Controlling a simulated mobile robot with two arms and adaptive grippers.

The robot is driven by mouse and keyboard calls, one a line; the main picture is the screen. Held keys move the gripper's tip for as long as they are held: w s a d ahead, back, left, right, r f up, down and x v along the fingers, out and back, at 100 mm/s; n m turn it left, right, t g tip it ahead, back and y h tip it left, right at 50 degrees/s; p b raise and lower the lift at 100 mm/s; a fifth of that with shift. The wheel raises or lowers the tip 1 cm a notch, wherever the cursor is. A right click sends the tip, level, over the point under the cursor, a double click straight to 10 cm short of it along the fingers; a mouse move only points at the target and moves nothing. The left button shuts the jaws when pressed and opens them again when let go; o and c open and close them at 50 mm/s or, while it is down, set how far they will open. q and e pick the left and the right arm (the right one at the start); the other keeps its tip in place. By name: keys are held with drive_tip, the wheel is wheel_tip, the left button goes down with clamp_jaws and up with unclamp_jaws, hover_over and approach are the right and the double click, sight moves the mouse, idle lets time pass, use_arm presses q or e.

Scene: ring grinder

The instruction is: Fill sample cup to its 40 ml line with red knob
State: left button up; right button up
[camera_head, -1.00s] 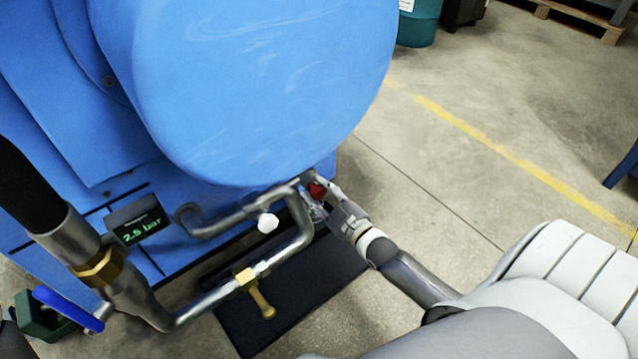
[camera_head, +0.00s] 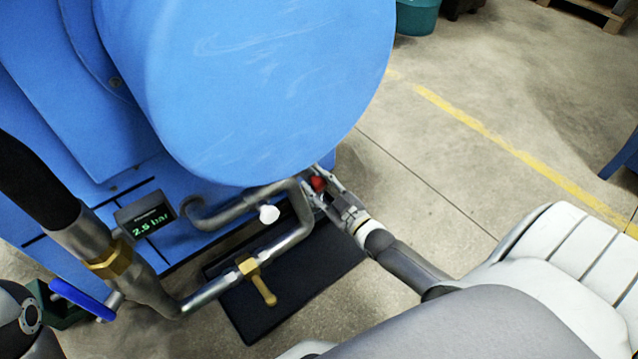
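The small red knob (camera_head: 317,183) sits by the pipework just under the big blue drum. My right gripper (camera_head: 318,187) reaches it from the lower right, with its fingers on either side of the knob. I cannot tell whether they touch or squeeze it. The pipe's bend and the fingers hide the area below the knob. I cannot make out the sample cup or its 40 ml line. My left gripper is out of view.
The blue machine (camera_head: 250,90) fills the upper left. A display (camera_head: 147,217) reads about 2.5 bar. A white knob (camera_head: 269,214), brass-handled valve (camera_head: 262,285) and blue lever (camera_head: 82,299) are on the pipes. A black mat (camera_head: 245,315) lies below.

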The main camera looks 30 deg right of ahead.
drive_tip(key=shift+o, duration=0.7)
drive_tip(key=shift+s, duration=0.1)
drive_tip(key=shift+s, duration=0.4)
drive_tip(key=s, duration=1.1)
drive_tip(key=shift+d, duration=0.45)
drive_tip(key=shift+r, duration=0.1)
